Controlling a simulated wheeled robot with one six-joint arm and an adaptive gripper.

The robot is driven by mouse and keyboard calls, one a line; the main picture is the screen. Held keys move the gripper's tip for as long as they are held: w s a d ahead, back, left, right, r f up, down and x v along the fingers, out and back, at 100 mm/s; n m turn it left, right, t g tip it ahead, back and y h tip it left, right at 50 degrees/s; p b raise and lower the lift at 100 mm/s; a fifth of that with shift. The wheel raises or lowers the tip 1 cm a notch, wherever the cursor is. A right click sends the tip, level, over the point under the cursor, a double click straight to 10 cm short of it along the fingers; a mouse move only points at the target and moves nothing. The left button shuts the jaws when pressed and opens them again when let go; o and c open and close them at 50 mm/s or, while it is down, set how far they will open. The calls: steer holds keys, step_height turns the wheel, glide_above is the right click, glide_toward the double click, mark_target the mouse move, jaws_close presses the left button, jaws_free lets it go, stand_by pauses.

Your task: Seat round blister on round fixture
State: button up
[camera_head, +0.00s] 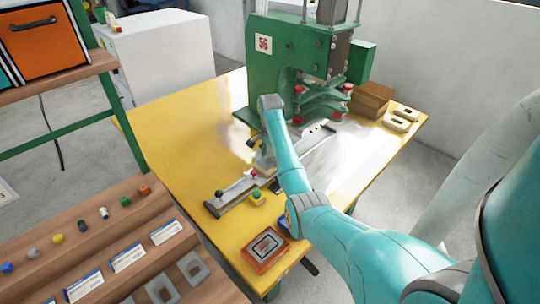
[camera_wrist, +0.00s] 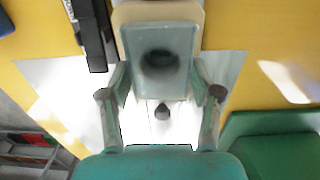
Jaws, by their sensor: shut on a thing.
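My gripper (camera_wrist: 160,95) has its two fingers on either side of a pale translucent blister (camera_wrist: 158,78) with a dark round recess in its middle, and is shut on it. In the wrist view a beige fixture (camera_wrist: 160,12) shows past and around the blister's far end. The blister overlaps the fixture; whether it is fully seated or still slightly above cannot be told. In the head view the beige fixture (camera_head: 264,161) is on the metal slide, beside my arm. My arm hides most of the gripper and the blister there.
The green press (camera_head: 290,60) stands behind the slide (camera_head: 235,196). Two beige fixtures (camera_head: 401,119) and a cardboard box (camera_head: 370,100) lie at the right. An orange device (camera_head: 265,249) sits at the table's front. The yellow table (camera_head: 180,125) is clear at left.

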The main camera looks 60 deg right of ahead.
steer(key=shift+f, duration=0.2)
steer(key=o, duration=1)
steer(key=c, duration=0.4)
steer(key=shift+c, duration=0.2)
steer(key=shift+r, duration=0.15)
step_height(320, 180, up, 7)
stand_by(0.4)
